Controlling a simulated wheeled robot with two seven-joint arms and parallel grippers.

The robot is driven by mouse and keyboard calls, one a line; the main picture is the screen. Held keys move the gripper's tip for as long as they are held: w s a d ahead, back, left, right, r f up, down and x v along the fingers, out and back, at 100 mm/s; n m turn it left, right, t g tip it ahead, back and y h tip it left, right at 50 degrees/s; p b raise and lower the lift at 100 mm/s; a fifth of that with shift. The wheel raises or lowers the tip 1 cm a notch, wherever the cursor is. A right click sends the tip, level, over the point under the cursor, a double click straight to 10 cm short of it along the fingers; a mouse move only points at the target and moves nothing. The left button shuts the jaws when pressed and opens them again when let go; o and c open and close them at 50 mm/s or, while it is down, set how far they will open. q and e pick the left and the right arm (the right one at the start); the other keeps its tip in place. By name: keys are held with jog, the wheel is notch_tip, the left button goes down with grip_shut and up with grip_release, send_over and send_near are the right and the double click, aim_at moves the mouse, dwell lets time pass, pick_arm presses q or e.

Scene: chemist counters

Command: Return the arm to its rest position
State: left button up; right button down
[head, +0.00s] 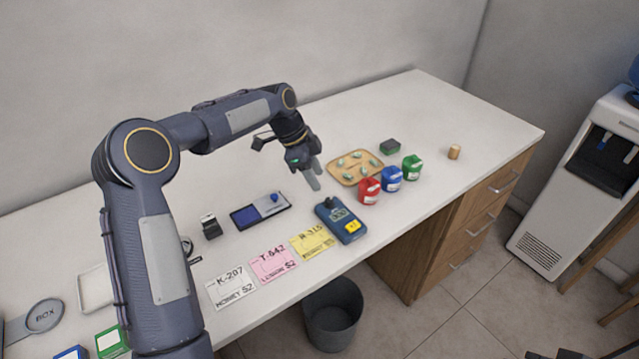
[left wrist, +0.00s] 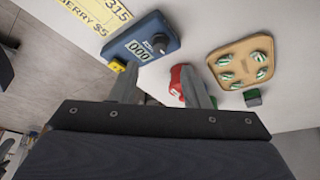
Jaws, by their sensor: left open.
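My left arm reaches in from the left over the white counter (head: 420,110). My left gripper (head: 313,176) points down above the counter, between the wooden tray and the blue device. In the left wrist view its two fingers (left wrist: 162,90) are apart with nothing held between them. A red container (left wrist: 177,82) shows partly hidden behind one finger. The blue device (head: 340,220) with a display lies near the front edge; it also shows in the left wrist view (left wrist: 145,45). My right gripper is in neither view.
A wooden tray (head: 347,155) holds several greenish pieces. Red (head: 369,192), blue (head: 392,180) and green (head: 412,168) containers stand beside it. White (head: 231,287), pink (head: 273,263) and yellow (head: 312,243) cards lie along the front. A dark bin (head: 333,318) stands on the floor. The counter's far right is mostly clear.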

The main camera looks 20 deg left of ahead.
pick_arm(q)
jog(key=shift+r, duration=0.1)
dwell(0.3)
jog(key=s+a+r+n+t+y, duration=0.1)
jog(key=s+r+n, duration=0.35)
jog(key=s, duration=0.55)
jog(key=s+a+r+n+t+y, duration=0.1)
jog(key=s+r+n, duration=0.35)
jog(key=s, duration=0.45)
jog(key=s+d+f+n+t, duration=0.1)
jog(key=s+n, duration=0.3)
jog(key=s, duration=0.4)
jog(key=s+d+f+n+t+h, duration=0.1)
jog(key=s+f+n, duration=0.2)
jog(key=s, duration=0.5)
jog(key=shift+s+f+n+t, duration=0.25)
jog(key=shift+f+n+t, duration=0.1)
jog(key=shift+n, duration=0.35)
